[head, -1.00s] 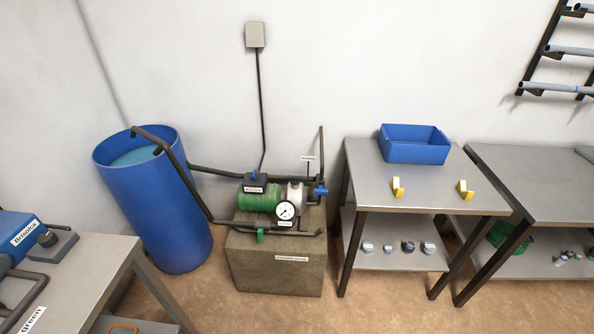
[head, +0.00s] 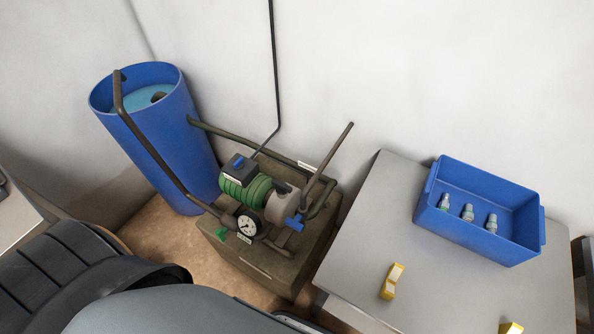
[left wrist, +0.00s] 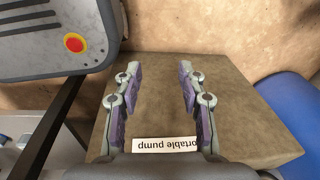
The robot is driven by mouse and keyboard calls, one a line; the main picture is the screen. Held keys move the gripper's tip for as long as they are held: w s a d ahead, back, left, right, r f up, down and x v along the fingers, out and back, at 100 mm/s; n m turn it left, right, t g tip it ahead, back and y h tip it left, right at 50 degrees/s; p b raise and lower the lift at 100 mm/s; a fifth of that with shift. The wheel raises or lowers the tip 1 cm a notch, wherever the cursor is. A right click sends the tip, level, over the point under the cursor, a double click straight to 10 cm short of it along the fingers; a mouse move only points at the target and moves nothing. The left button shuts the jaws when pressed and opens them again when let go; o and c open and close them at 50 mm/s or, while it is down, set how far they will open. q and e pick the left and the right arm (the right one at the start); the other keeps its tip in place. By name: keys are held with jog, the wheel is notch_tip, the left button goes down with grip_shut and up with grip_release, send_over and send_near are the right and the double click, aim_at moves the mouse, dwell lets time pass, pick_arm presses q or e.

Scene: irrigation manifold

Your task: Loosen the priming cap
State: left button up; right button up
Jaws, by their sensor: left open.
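The pump (head: 247,190) with its green ribbed motor sits on a stone-like block in the head view. Its cream housing (head: 279,209) has a small dark piece (head: 283,188) on top, perhaps the priming cap; it is too small to tell. A blue handle (head: 294,223) and a round gauge (head: 247,226) are beside the housing. In the left wrist view my left gripper (left wrist: 156,76) is open and empty, above the block (left wrist: 155,100) with its upside-down "portable pump" label (left wrist: 166,144). The pump itself is not in that view. My right gripper is not in view.
A blue water barrel (head: 165,145) stands left of the pump, with dark pipes (head: 155,155) running to it. An upright pipe (head: 330,160) rises behind the housing. A grey table (head: 355,245) at right holds a blue bin (head: 490,241) and yellow pieces (head: 392,281).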

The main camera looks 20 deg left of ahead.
pick_arm(q)
jog(key=w+r+t+p, duration=0.1)
jog(key=w+r, duration=0.7)
jog(key=w, duration=0.2)
notch_tip(320, 180, up, 34)
jog(key=m+g+p, duration=0.2)
jog(key=m+p, duration=0.1)
jog(key=m, duration=1.6)
send_over(282, 184)
jog(key=shift+h, duration=0.4)
notch_tip(282, 184, down, 10)
jog(key=shift+c, duration=0.2)
jog(key=shift+s, duration=0.1)
grip_shut()
